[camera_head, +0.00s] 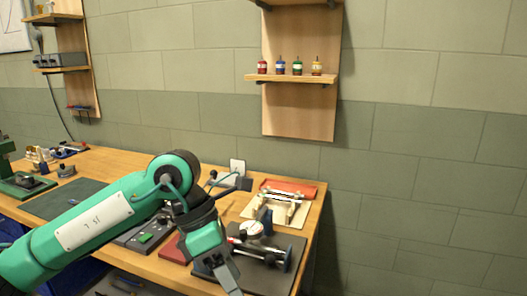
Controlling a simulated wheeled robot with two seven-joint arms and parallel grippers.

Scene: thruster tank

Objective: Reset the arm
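My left arm (95,222), green with a white plate, comes in from the left and reaches over the workbench, bending down at a dark joint. My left gripper (228,276) points down near the front edge of the bench, beside a dark mat. Its fingertips are small and partly cut off by the bottom of the picture, so I cannot tell whether it is open or shut. Nothing clearly shows in it. My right arm and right gripper are not in view.
The wooden workbench (118,164) holds a dark mat (66,202), a red tray (290,187), a round dial gauge (251,228) and a metal fixture (268,252). Several small bottles (297,67) stand on a wall shelf (292,78). Space right of the bench is clear.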

